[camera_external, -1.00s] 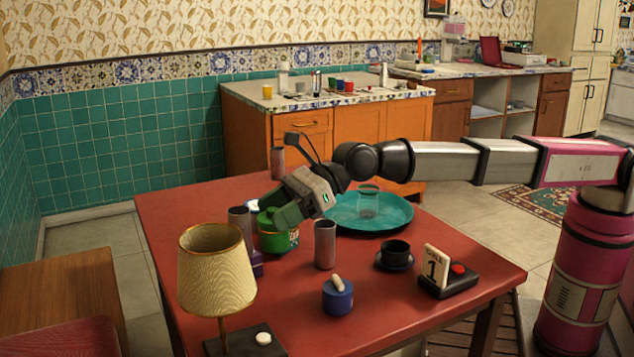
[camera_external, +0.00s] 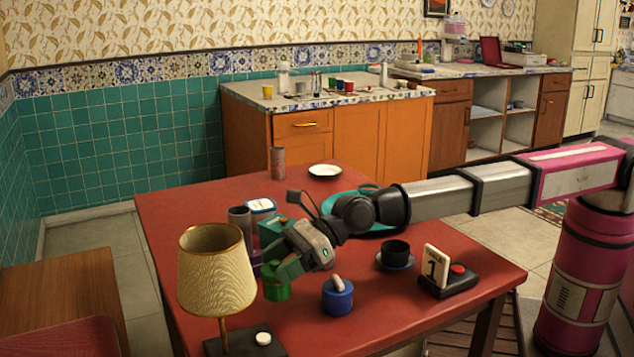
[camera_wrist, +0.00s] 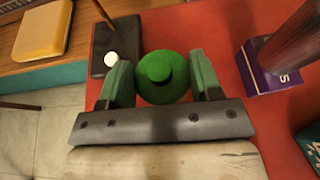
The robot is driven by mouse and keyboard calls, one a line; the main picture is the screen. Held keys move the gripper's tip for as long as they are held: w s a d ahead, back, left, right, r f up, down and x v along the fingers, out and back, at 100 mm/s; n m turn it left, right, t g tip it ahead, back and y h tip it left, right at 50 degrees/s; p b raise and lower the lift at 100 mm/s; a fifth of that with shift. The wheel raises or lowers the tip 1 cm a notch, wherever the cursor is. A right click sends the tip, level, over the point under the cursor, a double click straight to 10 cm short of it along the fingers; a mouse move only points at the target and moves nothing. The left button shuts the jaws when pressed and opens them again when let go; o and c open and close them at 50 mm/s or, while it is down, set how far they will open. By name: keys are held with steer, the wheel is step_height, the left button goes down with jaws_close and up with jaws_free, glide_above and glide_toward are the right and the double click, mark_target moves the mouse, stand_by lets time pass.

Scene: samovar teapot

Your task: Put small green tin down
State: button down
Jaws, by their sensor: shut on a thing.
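The small green tin (camera_external: 278,292) is between the fingers of my gripper (camera_external: 276,270), which is shut on it. In the external view it is upright or nearly so, low over the front left of the red table (camera_external: 430,318). I cannot tell whether its base touches the table. In the wrist view the round green lid with its knob (camera_wrist: 165,72) lies between the two fingers of my gripper (camera_wrist: 160,80). A larger green container (camera_external: 271,229) stands behind my gripper, partly hidden.
The lamp (camera_external: 214,272) and its dark base (camera_wrist: 116,34) are close by. A blue tin (camera_external: 338,299) is to the right and a purple box (camera_wrist: 270,72) to the left. A black cup (camera_external: 396,250) and a number sign (camera_external: 436,272) stand farther right. Bare table lies in front.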

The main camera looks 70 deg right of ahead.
steer(key=shift+f, duration=1.75)
steer(key=shift+c, duration=1.5)
jaws_free()
steer(key=shift+f, duration=0.1)
steer(key=shift+s+d+r, duration=0.1)
steer(key=shift+r, duration=0.1)
steer(key=v, duration=1.1)
steer(key=shift+s+d+r, duration=0.2)
steer(key=shift+s+d, duration=0.05)
